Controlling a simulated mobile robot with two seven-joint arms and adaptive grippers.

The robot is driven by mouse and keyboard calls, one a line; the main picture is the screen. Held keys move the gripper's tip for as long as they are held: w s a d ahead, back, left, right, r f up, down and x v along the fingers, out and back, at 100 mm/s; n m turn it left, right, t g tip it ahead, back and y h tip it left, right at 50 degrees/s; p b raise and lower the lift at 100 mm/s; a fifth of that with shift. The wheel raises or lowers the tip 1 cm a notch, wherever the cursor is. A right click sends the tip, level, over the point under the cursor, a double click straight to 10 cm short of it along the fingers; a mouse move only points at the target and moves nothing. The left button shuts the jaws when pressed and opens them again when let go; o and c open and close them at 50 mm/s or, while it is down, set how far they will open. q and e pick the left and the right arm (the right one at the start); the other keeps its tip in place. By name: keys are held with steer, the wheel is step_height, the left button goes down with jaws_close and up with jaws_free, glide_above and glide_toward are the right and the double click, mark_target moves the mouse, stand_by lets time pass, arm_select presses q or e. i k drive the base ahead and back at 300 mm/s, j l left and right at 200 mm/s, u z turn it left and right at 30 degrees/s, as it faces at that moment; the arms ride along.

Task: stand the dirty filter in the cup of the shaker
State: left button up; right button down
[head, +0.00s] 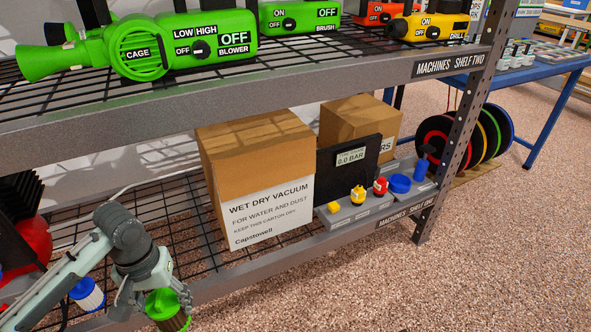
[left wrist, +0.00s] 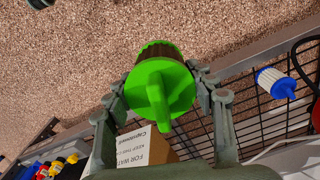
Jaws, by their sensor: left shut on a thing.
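The dirty filter (head: 165,304) has a green cap and a brown pleated body, and it shows at the bottom of the head view. My left gripper (head: 157,298) is shut on it, one finger on each side. In the left wrist view the filter's round green cap with its grip bar (left wrist: 165,90) faces the camera, and the brown body is mostly hidden behind it. The filter is held out in front of the lower shelf, over the speckled floor. I cannot make out the shaker or its cup. My right gripper is not in view.
A blue-capped white filter (head: 87,294) is on the mesh lower shelf (head: 185,246) at left, near a red machine (head: 32,240). A vacuum carton (head: 265,190) stands mid-shelf. A gauge panel (head: 350,160) stands to its right. The upper shelf edge (head: 300,92) runs above my arm.

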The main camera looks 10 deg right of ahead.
mark_target(399, 187)
steer(key=i+l, duration=0.1)
steer(key=l, duration=0.4)
steer(key=i+l, duration=0.1)
steer(key=l, duration=0.35)
steer(key=i+l, duration=0.1)
steer(key=l, duration=0.9)
steer(key=i+l, duration=0.15)
steer(key=l, duration=0.3)
steer(key=i+l, duration=0.1)
steer(key=l, duration=0.4)
steer(key=i+l, duration=0.65)
steer(key=i, duration=0.5)
